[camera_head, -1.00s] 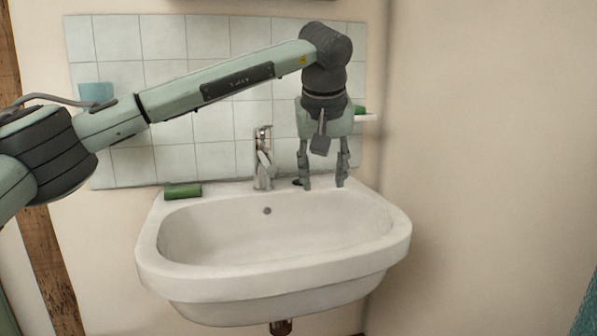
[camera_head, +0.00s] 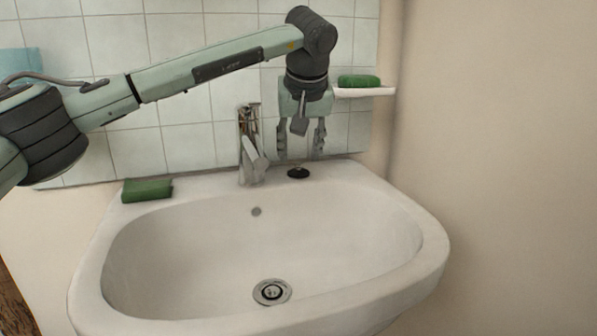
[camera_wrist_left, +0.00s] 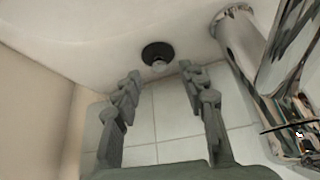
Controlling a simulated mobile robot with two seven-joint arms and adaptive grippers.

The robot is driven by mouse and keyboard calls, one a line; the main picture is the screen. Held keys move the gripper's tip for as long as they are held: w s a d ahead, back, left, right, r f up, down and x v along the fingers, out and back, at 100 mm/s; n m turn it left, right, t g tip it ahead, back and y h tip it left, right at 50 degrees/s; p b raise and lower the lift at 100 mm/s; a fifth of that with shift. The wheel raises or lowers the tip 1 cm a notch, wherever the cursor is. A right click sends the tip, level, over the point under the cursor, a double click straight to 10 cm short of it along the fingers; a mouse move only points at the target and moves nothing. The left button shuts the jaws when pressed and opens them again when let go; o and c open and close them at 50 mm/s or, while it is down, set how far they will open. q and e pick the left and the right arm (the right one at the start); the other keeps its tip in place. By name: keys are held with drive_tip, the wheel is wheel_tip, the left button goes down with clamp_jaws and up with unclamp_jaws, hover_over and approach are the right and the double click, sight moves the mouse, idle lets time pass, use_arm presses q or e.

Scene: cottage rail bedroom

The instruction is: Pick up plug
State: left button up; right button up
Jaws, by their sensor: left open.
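The plug (camera_head: 298,172) is a small black disc lying on the back ledge of the white sink (camera_head: 402,190), to the right of the tap. It also shows in the left wrist view (camera_wrist_left: 152,50) as a dark round piece with a paler knob, just beyond the fingertips. My left gripper (camera_head: 300,156) points down over the back ledge, open and empty, its fingertips apart from the plug in the picture. In the left wrist view, the two fingers (camera_wrist_left: 160,72) are spread to either side of the line to the plug. My right gripper is not in view.
A chrome tap (camera_head: 251,160) stands close left of the gripper and fills the right of the left wrist view. A green sponge (camera_head: 147,190) lies on the left ledge. A white shelf (camera_head: 375,92) holds another green piece (camera_head: 359,81). The basin with its drain (camera_head: 271,292) is empty.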

sight(299, 168)
use_arm(q)
drive_tip(key=x, duration=0.3)
drive_tip(key=shift+r, duration=0.1)
clamp_jaws()
